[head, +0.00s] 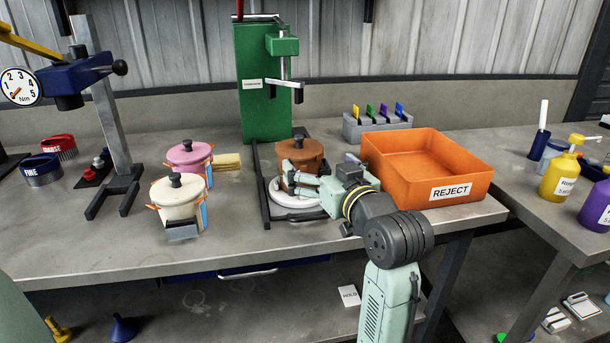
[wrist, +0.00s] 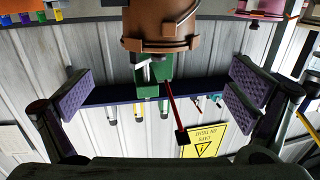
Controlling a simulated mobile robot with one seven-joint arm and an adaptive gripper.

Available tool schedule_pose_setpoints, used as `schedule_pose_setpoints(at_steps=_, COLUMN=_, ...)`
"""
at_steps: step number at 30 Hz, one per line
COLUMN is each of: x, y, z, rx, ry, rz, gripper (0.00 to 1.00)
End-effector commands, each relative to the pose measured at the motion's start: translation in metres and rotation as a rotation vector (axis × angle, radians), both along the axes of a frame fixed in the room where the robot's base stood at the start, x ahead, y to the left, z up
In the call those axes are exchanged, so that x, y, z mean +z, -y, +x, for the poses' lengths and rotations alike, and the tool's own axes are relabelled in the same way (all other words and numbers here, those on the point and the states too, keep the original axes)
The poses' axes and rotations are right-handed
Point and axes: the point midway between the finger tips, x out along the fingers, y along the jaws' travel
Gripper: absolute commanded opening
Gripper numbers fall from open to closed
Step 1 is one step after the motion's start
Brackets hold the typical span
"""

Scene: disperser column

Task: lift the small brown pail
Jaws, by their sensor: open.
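The small brown pail (head: 306,158) has a lid with a dark knob and stands upright on a white round plate (head: 296,203) at the foot of the green column. My gripper (head: 290,178) is at the pail's near side in the head view, and its fingers hide part of the pail's lower body. In the wrist view, which looks upside down, the pail (wrist: 160,28) is at the top centre. My gripper's two padded fingers (wrist: 162,92) are spread wide and empty there. I cannot tell whether a finger touches the pail.
The green column (head: 262,105) rises behind the pail, with a dark frame around the plate. An orange REJECT bin (head: 425,168) stands close on the right. Pink (head: 189,157) and cream (head: 180,198) pails stand on the left. The bench front between them and the frame is clear.

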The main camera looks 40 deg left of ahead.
Motion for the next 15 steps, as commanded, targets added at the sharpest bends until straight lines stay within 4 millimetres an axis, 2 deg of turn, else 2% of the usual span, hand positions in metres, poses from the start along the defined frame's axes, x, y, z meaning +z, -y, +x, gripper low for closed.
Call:
schedule_pose_setpoints(at_steps=2, x=-0.003, y=-0.004, z=0.004, rx=0.002, ry=-0.008, rz=-0.007, gripper=1.0)
schedule_pose_setpoints(at_steps=9, x=-0.004, y=-0.037, z=0.021, rx=0.003, ry=-0.009, rz=-0.009, gripper=1.0)
schedule_pose_setpoints(at_steps=15, x=-0.006, y=-0.05, z=0.029, rx=0.002, ry=-0.007, rz=-0.009, gripper=1.0)
